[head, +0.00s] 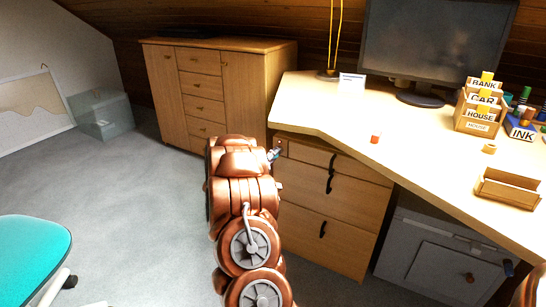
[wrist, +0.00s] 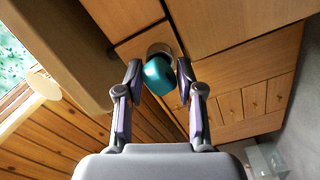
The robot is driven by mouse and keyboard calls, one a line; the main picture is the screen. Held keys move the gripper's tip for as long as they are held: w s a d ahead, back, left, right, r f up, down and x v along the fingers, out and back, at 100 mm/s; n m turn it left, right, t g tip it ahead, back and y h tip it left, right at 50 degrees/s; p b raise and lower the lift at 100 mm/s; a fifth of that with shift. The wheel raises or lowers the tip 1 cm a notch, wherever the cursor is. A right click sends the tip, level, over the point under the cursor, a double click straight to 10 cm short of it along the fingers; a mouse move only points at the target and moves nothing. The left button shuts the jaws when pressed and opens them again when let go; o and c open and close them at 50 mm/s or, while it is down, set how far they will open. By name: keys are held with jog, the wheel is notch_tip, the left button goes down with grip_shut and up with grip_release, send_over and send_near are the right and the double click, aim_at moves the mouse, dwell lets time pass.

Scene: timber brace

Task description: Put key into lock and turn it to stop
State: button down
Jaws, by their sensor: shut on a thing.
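In the wrist view a teal key head (wrist: 158,76) sits between the two fingertips of my gripper (wrist: 160,82), which is shut on it. Just beyond it is a round metal lock (wrist: 161,48) on the wooden drawer front. The key head overlaps the lock in this view, and its shaft is hidden, so I cannot tell how deep it sits. In the head view my gripper (head: 274,155) is at the upper left corner of the desk's drawer unit (head: 325,205), mostly hidden behind my arm.
The desk top (head: 350,120) overhangs the drawers close above my gripper. Dark handles (head: 330,182) stick out to the right. A wooden cabinet (head: 215,85) stands behind, and a teal chair seat (head: 32,255) is at the left. Grey floor between them is clear.

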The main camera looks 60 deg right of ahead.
jog(key=shift+m, duration=0.7)
jog(key=c, duration=1.2)
grip_release()
jog(key=shift+m, duration=0.3)
jog(key=o, duration=0.5)
jog(key=shift+o, duration=0.2)
jog(key=a, duration=1.2)
jog(key=shift+s, duration=0.25)
